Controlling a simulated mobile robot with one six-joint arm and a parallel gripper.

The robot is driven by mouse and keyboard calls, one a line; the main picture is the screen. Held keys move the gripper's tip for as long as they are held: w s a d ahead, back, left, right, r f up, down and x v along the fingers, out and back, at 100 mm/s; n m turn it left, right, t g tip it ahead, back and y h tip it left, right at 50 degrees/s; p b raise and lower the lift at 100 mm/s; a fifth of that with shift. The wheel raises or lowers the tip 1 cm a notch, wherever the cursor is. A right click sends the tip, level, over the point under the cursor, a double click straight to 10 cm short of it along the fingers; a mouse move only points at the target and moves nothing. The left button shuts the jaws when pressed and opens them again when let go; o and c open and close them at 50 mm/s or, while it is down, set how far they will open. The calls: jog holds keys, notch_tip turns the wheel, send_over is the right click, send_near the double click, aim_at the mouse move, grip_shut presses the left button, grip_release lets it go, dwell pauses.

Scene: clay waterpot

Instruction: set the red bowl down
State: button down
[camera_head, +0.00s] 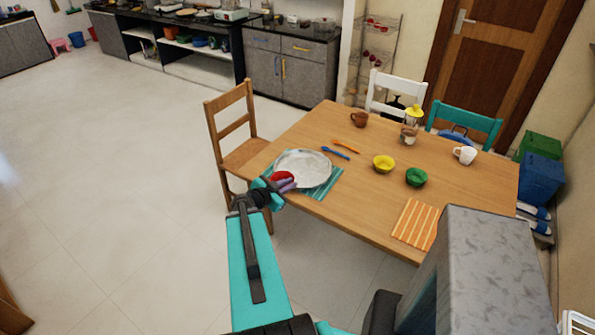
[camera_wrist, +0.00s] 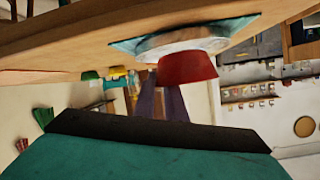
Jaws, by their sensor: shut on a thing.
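The red bowl (camera_head: 282,176) is at my gripper (camera_head: 285,186), by the near left edge of the white plate (camera_head: 308,167). My gripper's purple fingers are shut on the bowl. In the wrist view the red bowl (camera_wrist: 188,68) is just beyond the purple fingertips (camera_wrist: 161,92) and overlaps the plate (camera_wrist: 180,41) in the picture. I cannot tell whether the bowl touches the plate. Part of the bowl is hidden by the fingers in the head view.
The plate lies on a teal mat (camera_head: 323,188) on the wooden table (camera_head: 360,208). Blue (camera_head: 334,152) and orange (camera_head: 346,146) utensils lie behind it. Yellow (camera_head: 384,163) and green (camera_head: 416,177) bowls stand to the right. A wooden chair (camera_head: 236,130) stands at the left table edge.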

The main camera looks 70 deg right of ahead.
aim_at(289, 173)
jog(key=shift+w+d+f+b, duration=0.15)
jog(key=shift+d+b, duration=0.2)
jog(key=shift+b, duration=1.2)
jog(key=shift+w+d+f+b, duration=0.1)
jog(key=shift+d+b, duration=0.25)
jog(key=shift+b, duration=1.2)
jog(key=d+b, duration=0.1)
jog(key=b, duration=0.6)
jog(key=shift+w+f, duration=0.1)
jog(key=d+b, duration=0.1)
jog(key=b, duration=0.1)
jog(key=d+b, duration=0.1)
jog(key=b, duration=0.1)
jog(key=shift+w+d, duration=0.15)
jog(key=shift+w, duration=0.1)
jog(key=shift+w+d+b, duration=0.1)
jog(key=shift+d+b, duration=0.25)
jog(key=shift+b, duration=0.2)
jog(key=shift+w+d+p, duration=0.25)
jog(key=shift+d+p, duration=0.1)
jog(key=shift+d, duration=0.45)
jog(key=shift+w+d+f+p, duration=0.15)
jog(key=shift+w+d+p, duration=0.2)
jog(key=shift+d, duration=1.05)
jog(key=shift+w+d+f+p, duration=0.1)
jog(key=shift+w+d+p, duration=0.2)
jog(key=shift+d, duration=1.15)
jog(key=shift+w+d+f+p, duration=0.15)
jog(key=shift+w+d+p, duration=0.2)
jog(key=shift+d, duration=1.05)
